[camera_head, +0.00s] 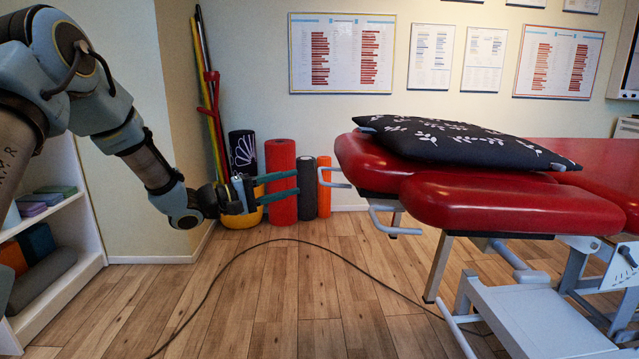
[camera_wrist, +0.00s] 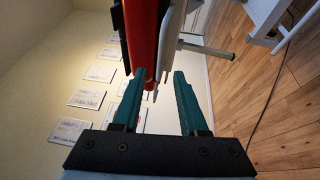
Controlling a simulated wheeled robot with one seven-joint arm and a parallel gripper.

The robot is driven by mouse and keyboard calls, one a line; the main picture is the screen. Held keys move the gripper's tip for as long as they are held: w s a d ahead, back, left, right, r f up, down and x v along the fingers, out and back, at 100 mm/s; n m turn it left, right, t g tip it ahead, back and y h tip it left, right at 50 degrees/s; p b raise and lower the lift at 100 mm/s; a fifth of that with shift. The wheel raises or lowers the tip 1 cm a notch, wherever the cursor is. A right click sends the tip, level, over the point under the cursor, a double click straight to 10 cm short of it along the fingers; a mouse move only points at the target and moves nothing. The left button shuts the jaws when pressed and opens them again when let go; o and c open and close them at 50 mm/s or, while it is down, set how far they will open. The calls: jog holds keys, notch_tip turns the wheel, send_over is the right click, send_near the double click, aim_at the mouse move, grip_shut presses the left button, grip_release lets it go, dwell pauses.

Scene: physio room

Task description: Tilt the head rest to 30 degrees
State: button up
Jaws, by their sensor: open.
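The head rest (camera_head: 365,165) is the red padded section at the left end of the treatment couch, and it looks roughly level. A grey handle (camera_head: 334,181) sticks out at its left end. The red padding (camera_wrist: 145,40) also shows in the wrist view, edge-on beyond my fingers. My gripper (camera_head: 297,182) points right toward this end, its two green fingers apart and nothing between them. In the head view its tips appear just left of the handle; depth is unclear. A black patterned pillow (camera_head: 455,141) lies on top and hides part of the padding.
A nearer red pad (camera_head: 510,203) has its own grey bar (camera_head: 378,222) below. Foam rollers (camera_head: 281,170) stand by the wall behind my gripper. A dark cable (camera_head: 340,257) crosses the wooden floor. Shelves (camera_head: 70,225) stand at left. The floor before the couch is otherwise clear.

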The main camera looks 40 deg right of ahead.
aim_at(320, 174)
jog(key=x, duration=0.8)
jog(key=shift+s+d, duration=0.15)
jog(key=shift+d, duration=0.15)
jog(key=shift+c, duration=0.3)
grip_shut()
